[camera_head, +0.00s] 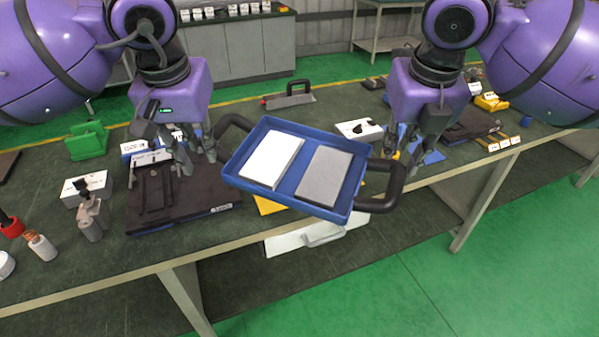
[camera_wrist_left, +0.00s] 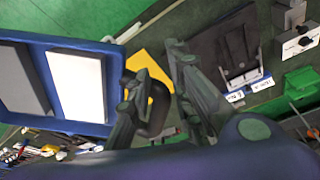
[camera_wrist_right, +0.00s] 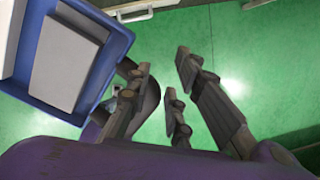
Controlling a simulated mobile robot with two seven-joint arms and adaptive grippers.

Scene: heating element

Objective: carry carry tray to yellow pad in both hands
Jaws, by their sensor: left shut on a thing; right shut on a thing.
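The blue carry tray (camera_head: 232,166) is held up above the bench front edge, slanted in the head view. A white block (camera_head: 271,159) and a grey block (camera_head: 324,174) lie in it. My left gripper (camera_head: 203,160) is shut on its left black handle (camera_head: 232,123); that handle also shows between the fingers in the left wrist view (camera_wrist_left: 157,112). My right gripper (camera_head: 410,152) is shut on the right handle (camera_head: 384,198), its contact partly hidden. The yellow pad (camera_head: 267,205) lies on the bench, mostly hidden beneath the tray; part shows in the left wrist view (camera_wrist_left: 148,70).
A dark mat with a fixture (camera_head: 185,195) lies left of the tray. A green holder (camera_head: 87,141), a white box with black parts (camera_head: 358,130) and another dark tray (camera_head: 470,125) stand on the bench. Green floor (camera_head: 480,260) is clear in front.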

